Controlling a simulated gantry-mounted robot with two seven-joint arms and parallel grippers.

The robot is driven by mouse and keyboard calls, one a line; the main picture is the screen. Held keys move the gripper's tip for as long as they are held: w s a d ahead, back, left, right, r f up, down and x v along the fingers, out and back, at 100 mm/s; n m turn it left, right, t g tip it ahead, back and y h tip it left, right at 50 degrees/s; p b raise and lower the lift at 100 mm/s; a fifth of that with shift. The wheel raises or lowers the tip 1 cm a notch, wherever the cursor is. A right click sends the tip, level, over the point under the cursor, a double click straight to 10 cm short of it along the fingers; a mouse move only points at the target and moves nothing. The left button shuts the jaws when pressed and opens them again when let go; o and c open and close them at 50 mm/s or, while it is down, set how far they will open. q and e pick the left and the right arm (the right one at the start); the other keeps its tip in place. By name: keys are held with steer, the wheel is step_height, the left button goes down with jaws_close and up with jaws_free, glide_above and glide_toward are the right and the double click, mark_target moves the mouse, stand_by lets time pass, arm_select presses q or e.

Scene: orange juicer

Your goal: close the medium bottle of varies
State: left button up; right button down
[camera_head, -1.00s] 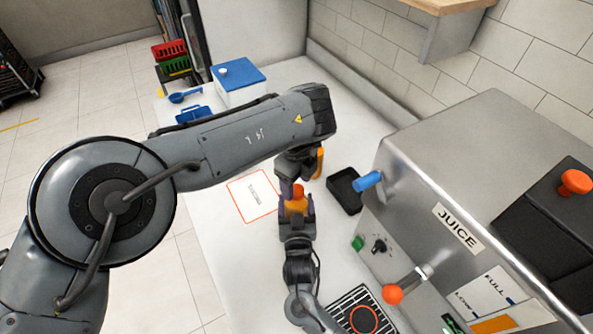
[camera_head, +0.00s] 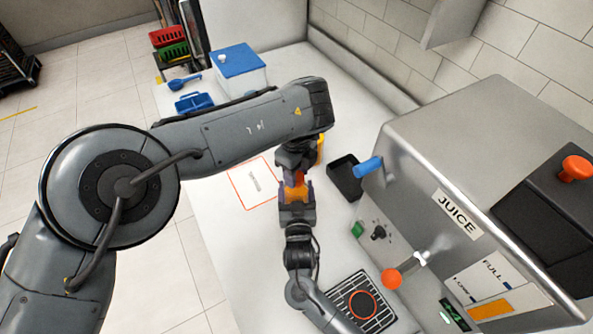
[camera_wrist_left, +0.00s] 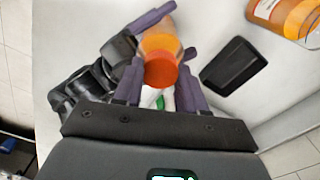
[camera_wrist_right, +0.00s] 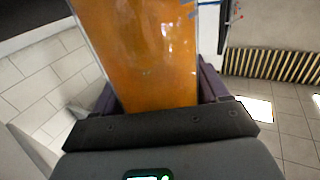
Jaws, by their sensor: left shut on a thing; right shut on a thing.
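The medium bottle (camera_wrist_right: 145,50) of orange juice fills the middle of the right wrist view, between the fingers of my right gripper (camera_wrist_right: 155,95). My right gripper (camera_head: 297,200) is shut on it in the head view, above the counter. My left gripper (camera_wrist_left: 160,82) is shut on the orange-red cap (camera_wrist_left: 161,72). The cap lies in line with the bottle's top in the left wrist view. I cannot tell whether it is seated on the neck. In the head view my left gripper (camera_head: 296,176) is directly above the right one, and its wrist hides part of the cap.
Another juice bottle (camera_wrist_left: 278,14) stands behind my left wrist. A black tray (camera_head: 345,178) sits beside the steel juicer (camera_head: 430,160). A drip grate (camera_head: 345,297) lies in front. A red-outlined mat (camera_head: 250,184) lies left on the white counter. A blue-lidded box (camera_head: 240,66) stands at the back.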

arm_select(q)
steer(key=m, duration=1.1)
steer(key=shift+m, duration=0.3)
steer(key=m, duration=0.4)
steer(key=shift+m, duration=0.4)
steer(key=m, duration=0.4)
steer(key=shift+m, duration=0.4)
steer(key=o, duration=1.2)
steer(key=shift+o, duration=0.2)
step_height(320, 180, up, 12)
arm_select(e)
jaws_free()
